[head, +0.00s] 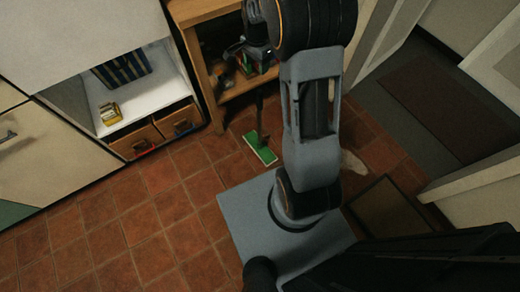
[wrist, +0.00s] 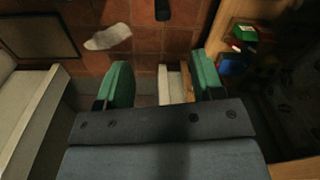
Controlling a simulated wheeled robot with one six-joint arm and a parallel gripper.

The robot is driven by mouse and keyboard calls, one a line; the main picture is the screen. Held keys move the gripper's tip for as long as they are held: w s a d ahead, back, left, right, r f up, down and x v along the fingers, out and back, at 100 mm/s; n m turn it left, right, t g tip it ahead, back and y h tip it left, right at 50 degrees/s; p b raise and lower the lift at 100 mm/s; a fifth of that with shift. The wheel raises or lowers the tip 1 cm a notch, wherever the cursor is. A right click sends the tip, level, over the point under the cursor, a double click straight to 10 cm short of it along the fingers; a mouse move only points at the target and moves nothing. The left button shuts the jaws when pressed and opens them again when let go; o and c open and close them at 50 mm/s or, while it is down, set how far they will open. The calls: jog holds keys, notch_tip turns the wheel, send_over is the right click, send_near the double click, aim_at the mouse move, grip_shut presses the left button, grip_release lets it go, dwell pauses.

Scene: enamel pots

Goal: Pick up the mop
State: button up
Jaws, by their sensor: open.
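The mop (head: 261,149) has a flat green head resting on the tiled floor in front of the wooden shelf unit. Its thin dark handle rises from the head toward my gripper, where its upper part is hidden or too dark to follow. My gripper (head: 254,66) is in front of the shelf opening, above the mop head, partly covered by my arm. In the wrist view, my gripper's two green-padded fingers (wrist: 160,83) stand apart. A pale and wood-coloured surface shows between them. I cannot make out the mop there, nor tell whether its handle is between the fingers.
A wooden shelf unit (head: 186,14) stands just behind my gripper. A white cabinet with an open niche (head: 160,87) holds books, a yellow item and wooden drawers. A pale cloth (head: 352,163) and a dark mat (head: 386,213) lie to the right. The tiled floor at left is clear.

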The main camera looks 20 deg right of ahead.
jog(key=m+b, duration=0.2)
send_over(260, 96)
jog(key=w, duration=0.2)
jog(key=f, duration=0.7)
jog(key=shift+d+f, duration=0.2)
jog(key=shift+d, duration=0.1)
notch_tip(260, 96, down, 6)
jog(key=shift+f+b, duration=0.25)
jog(key=shift+b, duration=0.65)
jog(key=shift+s+f+b, duration=0.2)
jog(key=shift+f+b, duration=1)
jog(key=shift+f, duration=1.8)
jog(key=shift+c, duration=0.4)
jog(key=shift+r, duration=0.1)
grip_shut()
